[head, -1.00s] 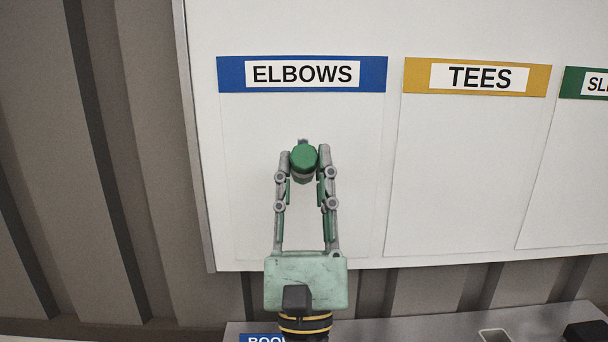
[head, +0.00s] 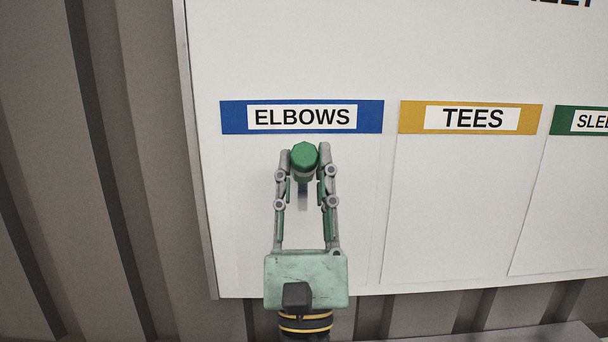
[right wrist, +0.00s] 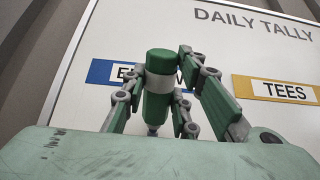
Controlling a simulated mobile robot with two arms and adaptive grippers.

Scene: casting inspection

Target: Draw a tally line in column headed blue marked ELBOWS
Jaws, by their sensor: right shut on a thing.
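The white board has a column headed by a blue strip marked ELBOWS (head: 302,117), also in the right wrist view (right wrist: 103,73). My right gripper (head: 304,172) is shut on a green marker (head: 304,156), in front of this column just below the heading. The marker (right wrist: 158,98) points toward the board in the right wrist view. Whether its tip touches the board I cannot tell. My left gripper is not in view.
To the right are columns under a yellow TEES heading (head: 470,118) and a green heading (head: 582,121), partly cut off. The board's metal edge (head: 196,160) is at the left, beside a ribbed wall (head: 100,200). A grey surface (head: 520,338) lies below.

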